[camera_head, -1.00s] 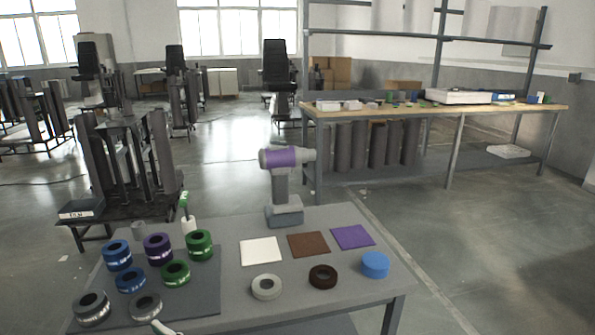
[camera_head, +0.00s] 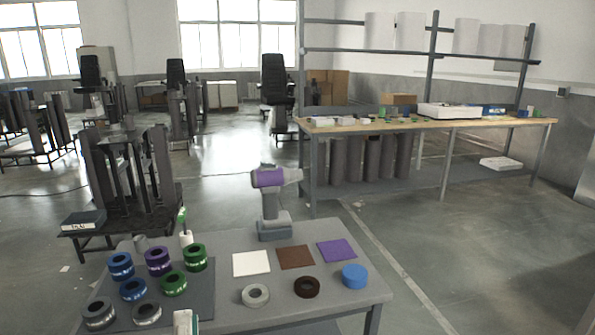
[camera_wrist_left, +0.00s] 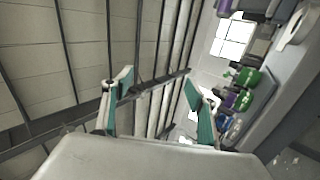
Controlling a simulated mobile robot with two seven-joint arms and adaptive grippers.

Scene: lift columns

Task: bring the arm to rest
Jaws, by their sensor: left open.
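Only a small pale part of my left gripper (camera_head: 185,322) shows, at the bottom edge of the head view, in front of the table's near edge. The left wrist view shows its two green-lined fingers (camera_wrist_left: 158,103) spread wide apart with nothing between them. That view looks sideways and up at the ceiling beams, with the table (camera_wrist_left: 268,105) and its coloured rings (camera_wrist_left: 240,90) at the right, clear of the fingers. My right gripper is in neither view.
The grey table (camera_head: 225,297) holds several coloured rings (camera_head: 158,261), white, brown and purple squares (camera_head: 295,257), a blue disc (camera_head: 354,276) and a purple-banded tool on a stand (camera_head: 272,205). A workbench (camera_head: 430,124) stands behind at right. Open floor lies right of the table.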

